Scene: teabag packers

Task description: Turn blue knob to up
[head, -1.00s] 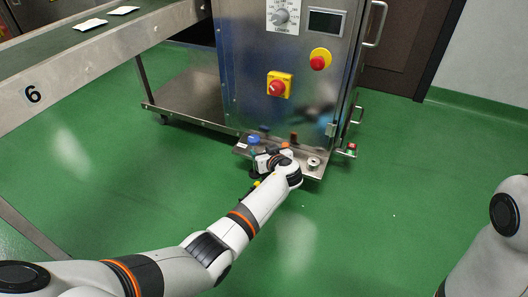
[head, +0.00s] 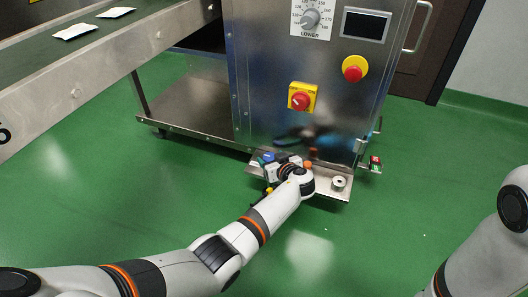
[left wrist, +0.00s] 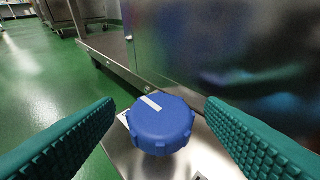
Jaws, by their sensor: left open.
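The blue knob (left wrist: 160,127) is round with a ridged rim. Its white line points toward the upper left in the left wrist view. It sits on a low steel shelf (head: 324,192) at the foot of the machine and shows as a small blue spot in the head view (head: 268,157). My left gripper (left wrist: 160,106) is open, with one teal finger on each side of the knob and visible gaps between. In the head view the left gripper (head: 272,169) is over the shelf's left part. My right gripper is out of the picture.
The steel machine front (head: 280,75) rises behind the shelf, with a red-yellow switch (head: 301,98), an emergency button (head: 354,68) and a grey dial (head: 310,19). A round metal piece (head: 339,184) stands on the shelf's right part. The conveyor (head: 110,55) is at left. Green floor is clear in front.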

